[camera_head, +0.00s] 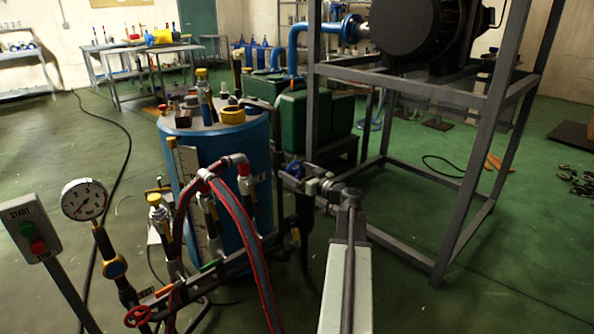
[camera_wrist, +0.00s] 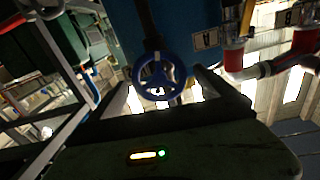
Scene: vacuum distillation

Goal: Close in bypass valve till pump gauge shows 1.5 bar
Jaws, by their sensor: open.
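A round white pump gauge (camera_head: 84,199) stands at the left on a dark pipe with a brass fitting. Its dial is too small to read surely. A blue handwheel (camera_wrist: 157,80) faces me in the wrist view, in front of the blue tank; it seems to be the valve wheel, but no label tells me so. My gripper (camera_wrist: 163,92) is open, with one finger to each side of the wheel. I cannot tell whether the fingers touch the rim. In the head view my gripper (camera_head: 297,174) is small, beside the tank's right side.
A red handwheel (camera_head: 138,316) sits low at front left. A start/stop box (camera_head: 30,230) stands on a post at the left. Red and grey hoses (camera_head: 245,235) arch before the blue tank (camera_head: 245,150). A grey steel frame (camera_head: 470,170) rises close on the right.

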